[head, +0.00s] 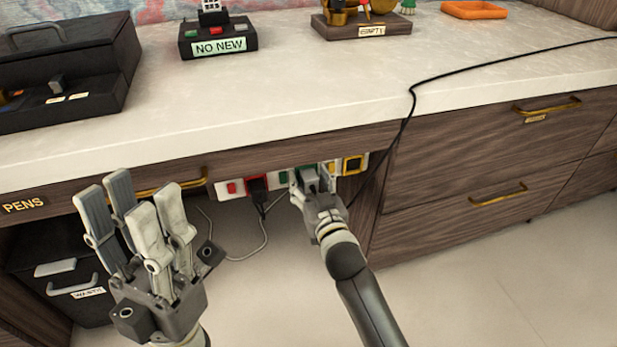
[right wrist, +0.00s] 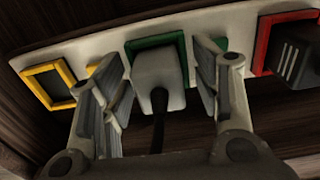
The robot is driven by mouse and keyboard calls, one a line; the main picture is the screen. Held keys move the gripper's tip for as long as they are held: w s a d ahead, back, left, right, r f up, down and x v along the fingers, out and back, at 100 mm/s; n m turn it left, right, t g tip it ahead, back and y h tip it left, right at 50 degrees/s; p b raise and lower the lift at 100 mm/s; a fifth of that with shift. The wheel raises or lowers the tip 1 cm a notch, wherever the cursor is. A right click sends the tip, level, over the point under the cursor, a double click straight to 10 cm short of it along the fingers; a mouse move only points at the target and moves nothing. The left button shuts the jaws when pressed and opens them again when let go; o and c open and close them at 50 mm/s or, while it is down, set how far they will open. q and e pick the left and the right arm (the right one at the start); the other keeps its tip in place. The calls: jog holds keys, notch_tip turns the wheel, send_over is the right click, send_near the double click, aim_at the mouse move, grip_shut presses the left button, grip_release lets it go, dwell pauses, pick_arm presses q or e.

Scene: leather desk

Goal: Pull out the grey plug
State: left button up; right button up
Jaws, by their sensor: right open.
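The grey plug (right wrist: 159,80) sits in the green-framed socket of the white power strip (right wrist: 215,24), its dark cord hanging down. In the head view the plug (head: 309,179) is partly hidden by my right gripper (head: 308,187). My right gripper (right wrist: 158,95) is open in the right wrist view, one finger on each side of the plug, with gaps visible between fingers and plug. My left gripper (head: 137,225) is open and empty in front of the drawer at the left, fingers pointing up.
A black plug (right wrist: 298,62) sits in the red-framed socket beside the grey plug. A yellow-framed socket (right wrist: 49,86) is empty in the wrist view. A black cable (head: 411,100) hangs over the counter edge. The countertop (head: 300,80) is above the strip.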

jog(key=c, duration=0.9)
jog(key=o, duration=1.2)
jog(key=v, duration=1.2)
